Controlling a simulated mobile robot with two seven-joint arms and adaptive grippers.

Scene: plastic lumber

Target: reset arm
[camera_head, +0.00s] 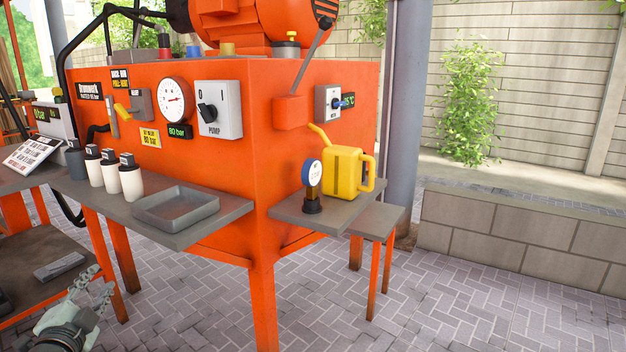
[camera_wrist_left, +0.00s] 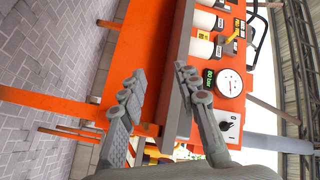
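My left gripper (camera_head: 98,283) shows at the lower left of the head view, below and in front of the grey shelf of the orange machine (camera_head: 235,200). In the left wrist view the two fingers of my left gripper (camera_wrist_left: 158,82) stand apart with nothing between them. The fingers point toward the machine's shelf edge (camera_wrist_left: 178,75), and I see no contact. My right gripper is in neither view.
The shelf (camera_head: 115,205) carries a grey tray (camera_head: 175,209) and several bottles (camera_head: 112,176). A yellow can (camera_head: 342,172) and a round gauge (camera_head: 312,172) stand on a side shelf (camera_head: 330,215). A grey block (camera_head: 59,266) lies on a lower table. Paved floor (camera_head: 450,290) is clear at right.

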